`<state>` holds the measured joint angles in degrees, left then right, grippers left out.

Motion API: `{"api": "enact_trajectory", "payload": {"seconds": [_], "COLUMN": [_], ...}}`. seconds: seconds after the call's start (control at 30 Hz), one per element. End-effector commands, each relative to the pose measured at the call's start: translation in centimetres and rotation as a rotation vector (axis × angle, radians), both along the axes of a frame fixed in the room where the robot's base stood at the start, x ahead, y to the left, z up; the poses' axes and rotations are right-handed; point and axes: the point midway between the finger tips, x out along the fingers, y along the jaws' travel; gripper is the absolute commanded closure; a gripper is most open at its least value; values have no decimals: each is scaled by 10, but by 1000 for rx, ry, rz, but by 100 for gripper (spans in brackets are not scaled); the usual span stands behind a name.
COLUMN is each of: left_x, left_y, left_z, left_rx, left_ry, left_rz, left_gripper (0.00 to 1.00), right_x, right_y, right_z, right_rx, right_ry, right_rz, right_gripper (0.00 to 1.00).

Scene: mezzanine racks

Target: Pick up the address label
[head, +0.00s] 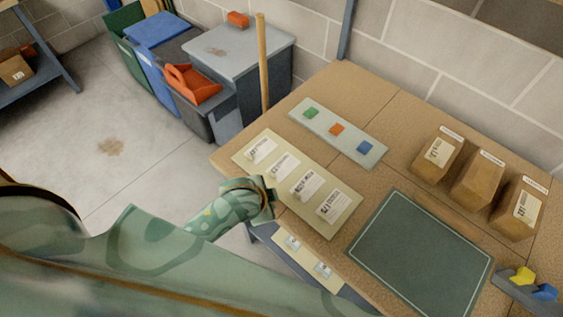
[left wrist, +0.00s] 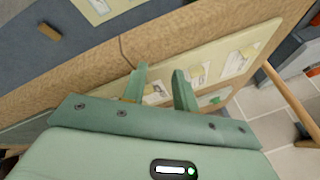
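Several white address labels with dark print lie in a row on a cream sheet (head: 258,172) on the table. One label (head: 262,149) is at the far left end and another label (head: 332,206) at the right end; I cannot tell which one is meant. My left gripper (head: 270,196) is at the sheet's near edge and hides part of it. In the left wrist view, its two fingers (left wrist: 160,74) are apart with nothing held between them. A label (left wrist: 154,93) shows between and beyond the fingers, partly hidden. My right gripper is in neither view.
A dark green mat (head: 420,255) lies right of the sheet. Behind are a pale strip (head: 323,124) with coloured pieces and three brown boxes (head: 436,155). A wooden pole (head: 262,65) stands at the table's left corner. A cream strip (head: 307,258) lies below the near edge.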

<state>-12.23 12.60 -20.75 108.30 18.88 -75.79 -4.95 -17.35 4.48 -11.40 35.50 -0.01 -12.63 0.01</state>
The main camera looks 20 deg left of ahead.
Motion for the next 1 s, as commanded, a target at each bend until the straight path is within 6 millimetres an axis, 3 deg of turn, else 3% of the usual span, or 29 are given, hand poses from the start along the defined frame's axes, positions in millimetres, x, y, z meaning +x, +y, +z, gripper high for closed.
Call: {"api": "enact_trajectory", "payload": {"seconds": [0.03, 0.2, 0.3, 0.37, 0.5, 0.67, 0.8, 1.0], "left_x": [16, 50, 66, 74, 89, 97, 97, 96], "left_y": [-14, -54, -62, -57, -22, 15, 26, 26], "left_z": [13, 45, 67, 81, 113, 139, 135, 86], "left_rx": [-6, 2, 55, 106, 227, 290, 299, 296], "left_ry": [-5, 33, 86, 135, 276, 393, 432, 435], "left_rz": [-74, -362, -557, -673, -872, -963, -984, -984], "left_gripper": [71, 71, 71, 71, 71, 71, 71, 71], "right_x": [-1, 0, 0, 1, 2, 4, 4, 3], "right_y": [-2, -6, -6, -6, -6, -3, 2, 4], "right_z": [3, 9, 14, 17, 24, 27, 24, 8], "right_rx": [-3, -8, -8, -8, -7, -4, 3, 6], "right_ry": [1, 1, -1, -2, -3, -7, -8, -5], "right_rz": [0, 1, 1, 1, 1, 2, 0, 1], "right_gripper": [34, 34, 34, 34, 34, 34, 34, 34]}}
